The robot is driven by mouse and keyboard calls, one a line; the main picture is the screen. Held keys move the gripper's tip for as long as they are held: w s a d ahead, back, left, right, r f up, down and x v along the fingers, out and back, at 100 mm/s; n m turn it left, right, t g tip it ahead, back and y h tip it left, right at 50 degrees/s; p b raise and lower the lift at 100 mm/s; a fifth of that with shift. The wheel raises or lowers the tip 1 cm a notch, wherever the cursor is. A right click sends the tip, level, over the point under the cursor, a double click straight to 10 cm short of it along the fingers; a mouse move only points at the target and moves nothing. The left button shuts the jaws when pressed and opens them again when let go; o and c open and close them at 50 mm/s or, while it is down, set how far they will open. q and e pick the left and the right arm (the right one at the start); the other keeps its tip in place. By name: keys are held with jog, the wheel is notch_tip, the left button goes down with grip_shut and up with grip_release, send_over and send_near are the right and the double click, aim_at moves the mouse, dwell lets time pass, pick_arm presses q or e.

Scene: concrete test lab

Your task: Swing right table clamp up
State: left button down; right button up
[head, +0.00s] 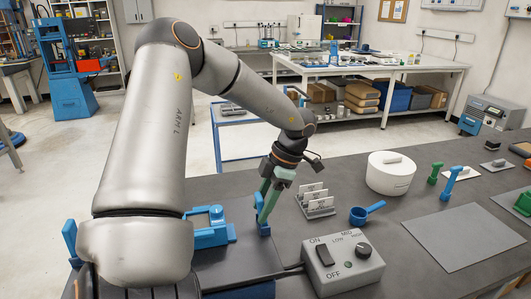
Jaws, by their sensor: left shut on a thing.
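My left gripper (268,202) reaches down from the arm at the middle of the head view. Its green fingers are shut on the right table clamp (263,229), a blue part standing at the right edge of a dark plate. The fingers hide part of the clamp, so its exact angle is hard to tell. Another blue clamp (70,238) stands upright at the left, beside my arm. A blue fixture (208,228) sits between them, partly hidden by my arm. My right gripper is not in view.
A grey switch box (342,268) stands close in front right of the clamp. A card rack (316,202), a blue scoop (366,212) and a white round container (390,174) stand to the right. A grey mat (460,236) lies bare farther right.

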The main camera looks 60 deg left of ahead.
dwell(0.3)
pick_arm(q)
jog(key=shift+c, duration=1.6)
grip_release()
jog(key=v, duration=1.2)
jog(key=shift+w+r+b, duration=0.15)
jog(key=shift+r+b, duration=0.1)
jog(key=shift+b, duration=0.05)
jog(key=shift+d, duration=0.1)
